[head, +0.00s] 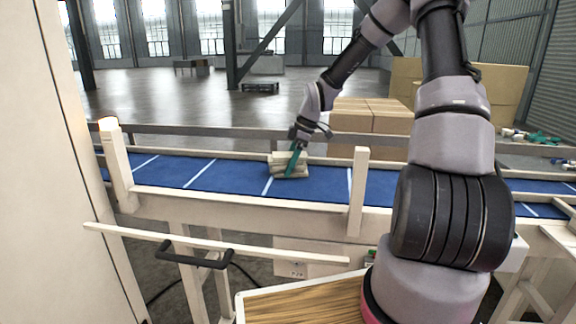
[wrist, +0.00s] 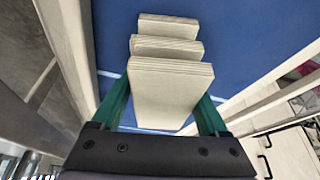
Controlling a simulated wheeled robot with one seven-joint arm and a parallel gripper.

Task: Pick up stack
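The stack (head: 290,166) is a small pile of pale, flat, paper-like pieces on the blue conveyor belt (head: 225,177). In the wrist view the stack (wrist: 168,85) shows several layers, stepped so that the lower ones stick out toward the top of the picture. My gripper (head: 294,160) is down at the stack. Its green fingers, also seen in the wrist view (wrist: 160,105), stand on either side of the stack's near end. The fingers are wide apart. I cannot tell whether they touch the sides of the stack.
The belt has white cross lines and pale wooden side rails (head: 250,203), with an upright post (head: 358,190) right of the stack. Cardboard boxes (head: 370,118) stand behind the conveyor. A wood-topped surface (head: 300,303) is in front. The belt left of the stack is clear.

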